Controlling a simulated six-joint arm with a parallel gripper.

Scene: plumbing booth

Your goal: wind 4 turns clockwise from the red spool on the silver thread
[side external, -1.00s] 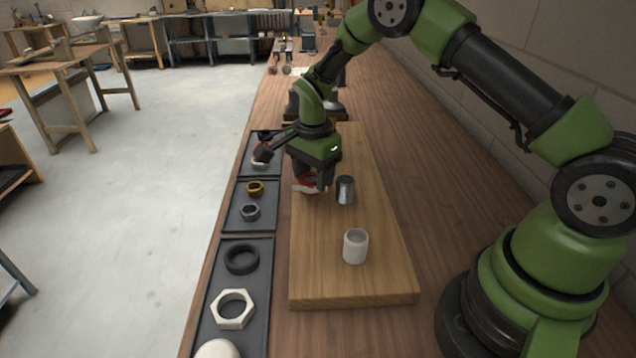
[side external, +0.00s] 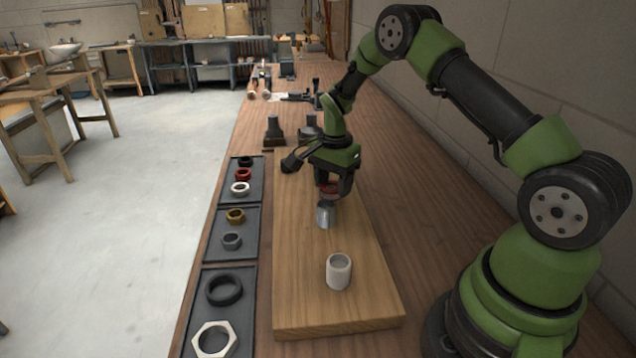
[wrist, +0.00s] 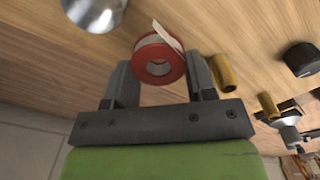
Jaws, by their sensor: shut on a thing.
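The red spool (side external: 328,190) is held between the fingers of my gripper (side external: 331,188), which is shut on it. In the wrist view the spool (wrist: 152,68) shows its round face and pale core, with a loose white tape end (wrist: 167,34) reaching up from its top. The silver thread (side external: 325,215) stands upright on the wooden board, just below and in front of the spool in the side view. It also shows at the top left of the wrist view (wrist: 93,8), apart from the spool there. I cannot tell whether any tape lies on it.
A white fitting (side external: 338,272) stands nearer on the board (side external: 300,305). Dark trays (side external: 233,266) with rings and nuts line the left edge. Dark blocks (side external: 274,132) stand behind. In the wrist view a brass cylinder (wrist: 224,74) is close to the right finger.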

